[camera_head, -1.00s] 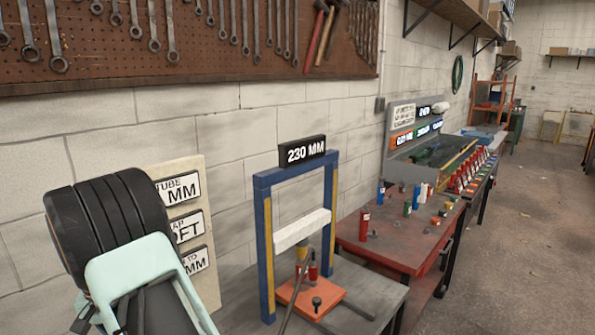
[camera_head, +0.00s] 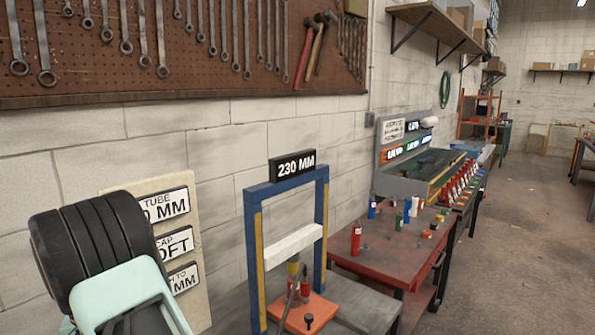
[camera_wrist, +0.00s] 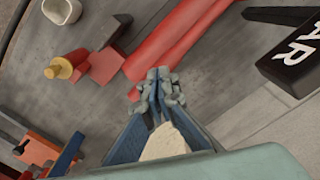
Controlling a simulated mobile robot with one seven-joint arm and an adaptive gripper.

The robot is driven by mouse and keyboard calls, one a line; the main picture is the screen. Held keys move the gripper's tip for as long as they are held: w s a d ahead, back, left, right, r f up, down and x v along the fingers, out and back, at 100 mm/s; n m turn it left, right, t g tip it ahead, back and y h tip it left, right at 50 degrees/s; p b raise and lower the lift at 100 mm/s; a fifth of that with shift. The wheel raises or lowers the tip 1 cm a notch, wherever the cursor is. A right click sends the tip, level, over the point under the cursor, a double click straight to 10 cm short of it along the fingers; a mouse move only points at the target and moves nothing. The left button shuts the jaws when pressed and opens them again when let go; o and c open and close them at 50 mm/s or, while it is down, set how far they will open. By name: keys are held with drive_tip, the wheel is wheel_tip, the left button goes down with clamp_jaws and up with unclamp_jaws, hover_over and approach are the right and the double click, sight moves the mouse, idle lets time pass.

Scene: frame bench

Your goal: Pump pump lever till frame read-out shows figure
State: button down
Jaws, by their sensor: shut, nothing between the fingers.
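The blue press frame (camera_head: 254,250) stands on a grey bench and carries a black read-out (camera_head: 293,165) showing "230 MM". A white crossbar (camera_head: 293,246) spans it above an orange base plate (camera_head: 318,310). A thin grey rod, seemingly the pump lever (camera_head: 286,305), slants up in front of the plate; its lower end is cut off by the picture edge. In the wrist view my gripper (camera_wrist: 157,88) is shut and empty, above a grey surface beside red tubes (camera_wrist: 190,35). My gripper is outside the head view, so its distance from the lever cannot be told.
A cream board (camera_head: 125,190) with partly hidden labels stands behind my arm. A red table (camera_head: 385,256) with small coloured parts is to the right. The wrist view shows a cream cup (camera_wrist: 62,10) and a black sign (camera_wrist: 290,60).

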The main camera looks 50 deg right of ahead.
wheel_tip(320, 180, down, 8)
drive_tip(key=b, duration=0.4)
drive_tip(key=shift+r, duration=0.25)
wheel_tip(320, 180, up, 9)
drive_tip(key=p, duration=0.5)
drive_tip(key=shift+f, duration=0.3)
drive_tip(key=shift+p, duration=0.35)
idle(1.6)
idle(0.8)
idle(1.8)
idle(0.8)
drive_tip(key=shift+r+p, duration=1.7)
drive_tip(key=shift+r, duration=0.9)
